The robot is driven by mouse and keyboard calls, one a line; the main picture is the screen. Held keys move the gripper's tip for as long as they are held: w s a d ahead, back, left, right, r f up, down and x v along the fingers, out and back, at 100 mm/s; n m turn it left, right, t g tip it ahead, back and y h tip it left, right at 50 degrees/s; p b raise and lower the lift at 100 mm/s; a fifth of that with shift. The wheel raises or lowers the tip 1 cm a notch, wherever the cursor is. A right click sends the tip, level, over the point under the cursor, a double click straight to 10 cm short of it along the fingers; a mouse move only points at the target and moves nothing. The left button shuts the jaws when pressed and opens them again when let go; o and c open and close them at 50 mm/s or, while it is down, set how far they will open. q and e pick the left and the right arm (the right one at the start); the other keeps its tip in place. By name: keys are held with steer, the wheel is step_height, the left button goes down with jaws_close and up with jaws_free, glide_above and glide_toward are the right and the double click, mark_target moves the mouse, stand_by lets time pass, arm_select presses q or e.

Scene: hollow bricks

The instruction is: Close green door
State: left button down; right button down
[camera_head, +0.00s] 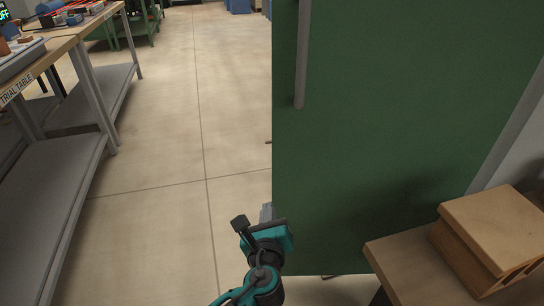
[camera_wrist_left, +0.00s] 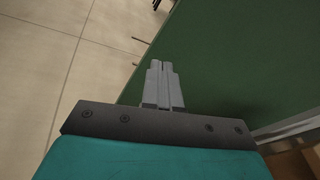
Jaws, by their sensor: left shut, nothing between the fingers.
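The green door (camera_head: 390,130) stands open and fills the right half of the head view, with a long grey vertical handle bar (camera_head: 301,60) near its left edge. It also shows in the left wrist view (camera_wrist_left: 230,60), on the right. My left gripper (camera_head: 266,212) is at the door's lower left edge in the head view. Its grey fingers (camera_wrist_left: 162,68) are together and empty, and overlap the door's edge in the wrist view. I cannot tell whether they touch the door. My right gripper is in neither view.
Hollow bricks (camera_head: 490,235) sit on a wooden surface (camera_head: 410,272) at the lower right, close to the door. A workbench with grey shelves (camera_head: 50,205) stands at the left. The tiled floor (camera_head: 160,170) between bench and door is clear.

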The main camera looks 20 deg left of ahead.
mark_target(273, 148)
arm_select(q)
steer(key=w+a+r+m+b, duration=0.1)
steer(key=w, duration=0.3)
steer(key=w+a+r+m+t, duration=0.1)
steer(key=w, duration=0.4)
steer(key=w+a+r+m+y+b, duration=0.1)
steer(key=w+r, duration=0.1)
steer(key=w, duration=0.3)
steer(key=shift+a+m+t+b, duration=0.35)
steer(key=shift+a+m+t, duration=0.05)
steer(key=shift+w+a+r, duration=0.1)
steer(key=shift+w+a, duration=0.1)
steer(key=shift+w, duration=0.4)
